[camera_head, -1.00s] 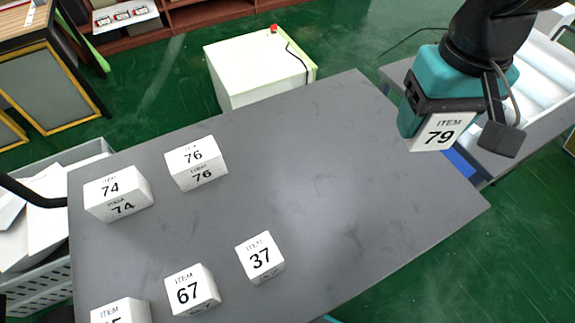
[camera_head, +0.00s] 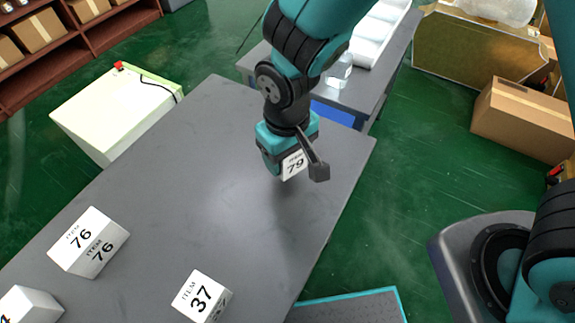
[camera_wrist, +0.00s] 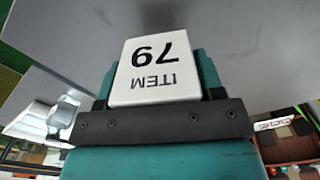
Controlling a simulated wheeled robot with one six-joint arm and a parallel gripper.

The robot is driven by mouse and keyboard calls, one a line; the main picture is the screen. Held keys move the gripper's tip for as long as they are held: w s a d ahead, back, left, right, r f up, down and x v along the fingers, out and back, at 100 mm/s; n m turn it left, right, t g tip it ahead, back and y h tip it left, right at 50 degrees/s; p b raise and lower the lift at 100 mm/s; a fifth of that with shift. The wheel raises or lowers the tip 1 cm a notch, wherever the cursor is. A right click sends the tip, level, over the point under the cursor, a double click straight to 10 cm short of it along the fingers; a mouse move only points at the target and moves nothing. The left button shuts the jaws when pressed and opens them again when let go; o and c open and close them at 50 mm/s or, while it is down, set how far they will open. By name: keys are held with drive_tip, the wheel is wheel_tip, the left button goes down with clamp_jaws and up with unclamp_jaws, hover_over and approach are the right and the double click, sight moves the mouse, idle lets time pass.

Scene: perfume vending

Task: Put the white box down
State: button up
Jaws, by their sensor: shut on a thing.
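The white box marked ITEM 79 (camera_head: 293,164) is held in my gripper (camera_head: 285,168), over the far right part of the grey table (camera_head: 215,190). My gripper is shut on it. In the wrist view the box (camera_wrist: 155,68) sits between the two teal fingers with its label upside down. Grey table surface shows beyond it. I cannot tell whether the box touches the table or hangs just above it.
White boxes marked 76 (camera_head: 88,243) and 37 (camera_head: 202,297) stand on the table toward the near left. The table around my gripper is clear. A white cabinet (camera_head: 115,110) is at the left.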

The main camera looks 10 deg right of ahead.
sight(287, 168)
drive_tip(key=shift+f, duration=2.2)
drive_tip(key=shift+f, duration=0.2)
drive_tip(key=o, duration=0.9)
drive_tip(key=shift+r, duration=0.1)
drive_tip(key=shift+o, duration=0.2)
drive_tip(key=shift+r, duration=0.1)
